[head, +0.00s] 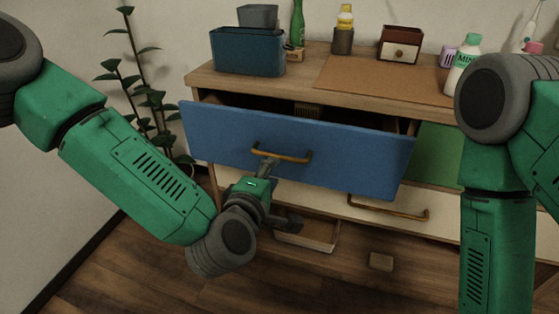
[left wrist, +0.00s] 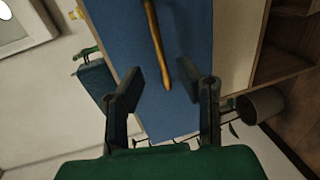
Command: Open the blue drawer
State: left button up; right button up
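The blue drawer (head: 350,163) stands pulled out from the dresser, with a dark gap above its front and part of its inside showing. Its brass handle (head: 284,155) is on the front, left of the middle. My left gripper (head: 279,192) is in front of the drawer, just below the handle, with its fingers spread. In the left wrist view the blue front (left wrist: 183,35) fills the middle, and the handle (left wrist: 160,55) runs down toward the gap between the open fingers. I see no grip on it. My right gripper is out of view.
A cream drawer (head: 340,204) with a brass handle sits below, and a green drawer front (head: 437,152) is at the right. The dresser top (head: 300,78) holds a blue bin (head: 248,52), bottles and a small box (head: 400,45). A plant (head: 140,95) stands at the left.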

aim_at(282, 158)
pick_arm(q)
jog(key=b+x, duration=0.2)
jog(key=x, duration=0.6)
jog(key=shift+a, duration=0.15)
jog(key=shift+w, duration=0.15)
grip_shut()
